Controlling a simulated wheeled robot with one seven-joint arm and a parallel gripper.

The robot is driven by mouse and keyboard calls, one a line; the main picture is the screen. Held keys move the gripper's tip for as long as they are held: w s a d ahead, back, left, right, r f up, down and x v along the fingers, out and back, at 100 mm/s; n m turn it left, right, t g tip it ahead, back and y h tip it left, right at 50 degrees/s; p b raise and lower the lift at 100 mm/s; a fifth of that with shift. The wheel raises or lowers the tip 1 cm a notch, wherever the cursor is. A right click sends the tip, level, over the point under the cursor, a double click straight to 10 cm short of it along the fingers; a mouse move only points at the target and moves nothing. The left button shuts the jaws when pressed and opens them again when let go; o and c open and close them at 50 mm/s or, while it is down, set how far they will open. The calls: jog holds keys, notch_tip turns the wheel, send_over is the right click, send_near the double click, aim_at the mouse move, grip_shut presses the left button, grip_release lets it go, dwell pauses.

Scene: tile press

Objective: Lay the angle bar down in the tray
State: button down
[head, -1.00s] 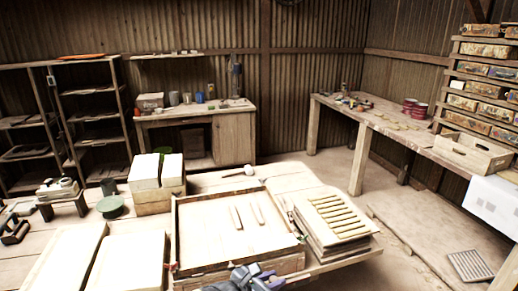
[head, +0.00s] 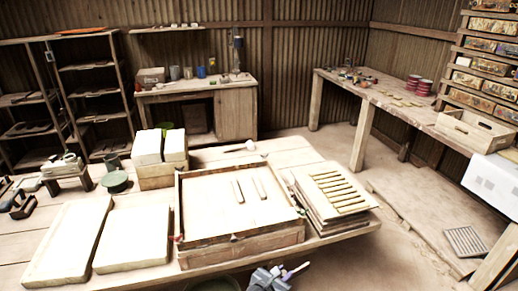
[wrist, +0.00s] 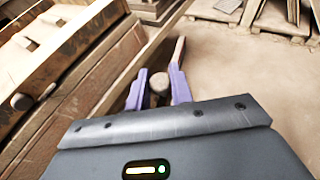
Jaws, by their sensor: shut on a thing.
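The tray (head: 237,238) is a shallow, square wooden box on the table, with two thin strips (head: 238,191) lying apart on its pale floor. My gripper (head: 290,273) is at the bottom edge of the head view, in front of the tray's near right corner and outside it. In the wrist view my gripper's two purple fingers (wrist: 158,92) are shut on a brown piece, which I take for the angle bar (wrist: 179,52). It projects past the right finger. Most of the bar is hidden, so its shape and tilt are unclear.
A stack of boards with slats (head: 337,192) stands right of the tray. Two pale slabs (head: 133,235) lie to its left, and a block pair (head: 160,148) stands behind.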

aim_at(299, 270)
jog(key=d, duration=0.1)
jog(key=w+d+f+n+t+y, duration=0.1)
jog(key=w+d+f+n+y, duration=0.1)
jog(key=shift+w+d+f, duration=0.1)
jog(key=shift+d+f, duration=0.1)
jog(key=shift+d, duration=0.15)
jog(key=shift+w+d+n+t+y+p, duration=0.2)
jog(key=shift+d+n+t+y+p, duration=0.1)
jog(key=shift+d+n+y, duration=0.15)
jog(key=shift+w+d+n+y, duration=0.3)
jog(key=shift+d+n+y, duration=0.25)
jog(key=shift+y, duration=0.1)
jog(key=shift+w+d+r+n+t+y, duration=0.1)
jog(key=shift+d+r+n+t+y, duration=0.25)
jog(key=shift+d+n+y, duration=0.3)
jog(key=shift+d+r+n+y, duration=0.3)
jog(key=shift+n+y, duration=0.15)
jog(key=shift+y, duration=0.2)
jog(key=shift+d+r+n+y+p, duration=0.1)
jog(key=shift+r+n+y+p, duration=0.15)
jog(key=shift+n+y, duration=0.3)
